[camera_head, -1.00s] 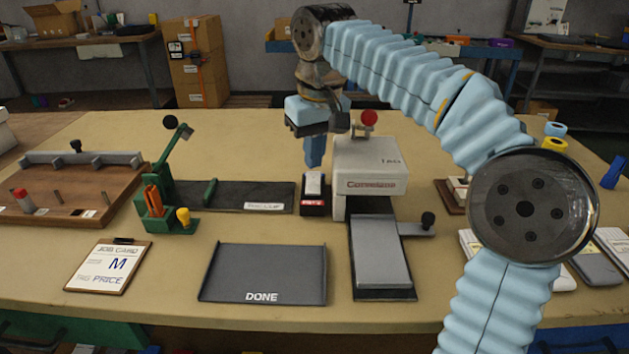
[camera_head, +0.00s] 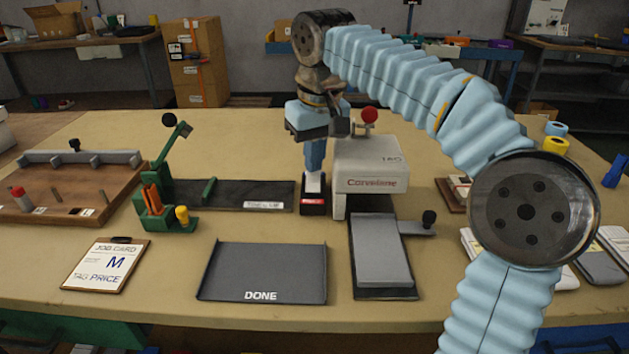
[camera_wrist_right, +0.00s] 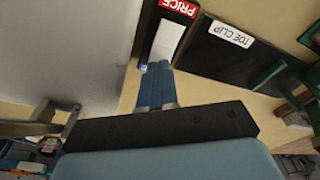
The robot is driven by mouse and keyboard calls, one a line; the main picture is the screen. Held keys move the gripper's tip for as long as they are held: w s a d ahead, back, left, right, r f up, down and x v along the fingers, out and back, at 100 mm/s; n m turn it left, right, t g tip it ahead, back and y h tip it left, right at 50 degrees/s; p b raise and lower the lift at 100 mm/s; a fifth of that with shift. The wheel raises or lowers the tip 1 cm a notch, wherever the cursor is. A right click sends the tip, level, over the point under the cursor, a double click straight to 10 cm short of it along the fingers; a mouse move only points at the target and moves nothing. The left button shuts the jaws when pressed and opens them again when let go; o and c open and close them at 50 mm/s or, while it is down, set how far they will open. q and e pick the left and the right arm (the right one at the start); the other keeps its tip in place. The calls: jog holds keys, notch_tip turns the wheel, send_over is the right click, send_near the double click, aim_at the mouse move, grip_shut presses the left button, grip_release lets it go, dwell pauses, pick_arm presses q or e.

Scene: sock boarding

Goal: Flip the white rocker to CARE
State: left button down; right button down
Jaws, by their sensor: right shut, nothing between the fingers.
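The white rocker (camera_head: 314,184) sits on a small black switch box (camera_head: 313,207) at the left side of the tagging press. The rocker also shows in the wrist view (camera_wrist_right: 168,40), with a red PRICE label (camera_wrist_right: 179,6) at its near end. A small patch of blue shows beside my fingertips at its far end; no writing can be read there. My right gripper (camera_head: 315,168) is shut and empty, pointing down at the rocker's far end. Its blue fingers (camera_wrist_right: 156,75) overlap that end in the wrist view; contact cannot be told. My left gripper is out of view.
The white press (camera_head: 372,172) stands close on the right of the switch box. The toe clip board (camera_head: 240,195) lies close on its left. The DONE tray (camera_head: 265,270) and job card (camera_head: 107,264) lie in front.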

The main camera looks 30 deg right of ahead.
jog(key=shift+f+b, duration=0.4)
jog(key=shift+f, duration=0.2)
notch_tip(320, 180, up, 3)
jog(key=p, duration=0.3)
notch_tip(320, 180, up, 2)
jog(key=shift+p, duration=0.45)
jog(key=shift+r, duration=1.05)
